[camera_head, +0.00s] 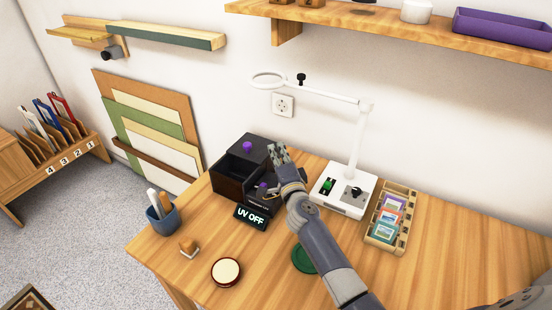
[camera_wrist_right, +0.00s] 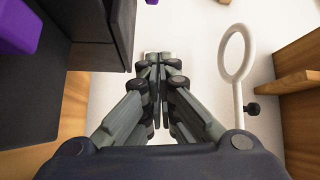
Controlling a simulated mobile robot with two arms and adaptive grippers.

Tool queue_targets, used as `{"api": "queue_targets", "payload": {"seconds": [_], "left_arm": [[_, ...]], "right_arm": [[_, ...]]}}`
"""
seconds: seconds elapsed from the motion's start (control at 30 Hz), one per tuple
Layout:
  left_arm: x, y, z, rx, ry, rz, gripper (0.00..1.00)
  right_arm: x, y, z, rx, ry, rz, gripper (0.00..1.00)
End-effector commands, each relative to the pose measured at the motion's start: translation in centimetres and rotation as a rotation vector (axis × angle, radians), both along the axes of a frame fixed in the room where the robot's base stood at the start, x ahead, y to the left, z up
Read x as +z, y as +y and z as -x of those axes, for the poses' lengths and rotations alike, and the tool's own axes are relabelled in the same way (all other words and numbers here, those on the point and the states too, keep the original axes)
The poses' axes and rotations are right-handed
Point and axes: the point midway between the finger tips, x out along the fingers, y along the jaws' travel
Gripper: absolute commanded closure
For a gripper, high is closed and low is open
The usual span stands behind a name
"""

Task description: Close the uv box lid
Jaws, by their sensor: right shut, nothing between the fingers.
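The black UV box (camera_head: 228,187) stands on the wooden table, with a dark open interior showing at its left front. Its dark lid (camera_head: 259,143) with a purple knob (camera_head: 247,146) is at the back of the box, off the opening; how it is joined is not clear. A sign (camera_head: 251,217) in front reads "UV OFF". A second purple part (camera_head: 262,188) shows beside my right gripper's wrist. My right gripper (camera_head: 278,155) is shut and empty, just right of the lid. In the wrist view, its fingers (camera_wrist_right: 159,58) are together, with the dark lid or box (camera_wrist_right: 100,35) at left.
A white magnifier lamp (camera_head: 340,193) stands right of the box, its arm reaching over behind it. A wooden rack of small prints (camera_head: 383,242) is further right. A pen cup (camera_head: 162,220), a stamp (camera_head: 188,247) and a round pad (camera_head: 226,271) lie in front.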

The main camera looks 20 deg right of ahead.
Motion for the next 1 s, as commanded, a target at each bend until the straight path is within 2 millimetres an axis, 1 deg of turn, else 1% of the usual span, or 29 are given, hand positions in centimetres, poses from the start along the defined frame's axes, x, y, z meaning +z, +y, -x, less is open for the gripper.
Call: {"api": "queue_targets", "payload": {"seconds": [0.03, 0.1, 0.33, 0.4, 0.5, 0.6, 0.73, 1.0], "left_arm": [[-0.4, 0.0, 0.1, 0.000, 0.001, 0.000, 1.00], [-0.7, 0.0, 0.0, 0.000, 0.001, 0.000, 1.00], [-1.8, 0.0, -0.4, 0.001, -0.004, -0.001, 1.00], [-1.9, 0.1, -0.4, 0.001, -0.005, -0.001, 1.00], [-2.1, 0.1, -0.7, 0.002, -0.008, -0.001, 1.00], [-2.2, 0.1, -0.8, 0.002, -0.009, -0.001, 1.00], [-2.3, 0.1, -0.8, 0.002, -0.009, -0.001, 1.00], [-2.3, 0.1, -0.8, 0.002, -0.010, -0.002, 1.00]], "right_arm": [[0.0, -0.1, -1.0, 0.000, -0.002, -0.003, 1.00], [0.0, -0.2, -2.3, 0.000, -0.002, -0.003, 1.00], [0.3, -0.8, -6.1, 0.002, -0.003, -0.002, 1.00], [-0.1, 0.8, -5.5, 0.005, -0.001, -0.007, 1.00], [-0.3, 2.0, -5.2, 0.003, -0.001, -0.005, 1.00], [-0.3, 2.7, -5.1, 0.003, -0.001, -0.003, 1.00], [-0.3, 3.1, -5.0, 0.002, -0.001, -0.002, 1.00], [-0.3, 3.2, -4.9, 0.002, -0.001, 0.000, 1.00]]}}
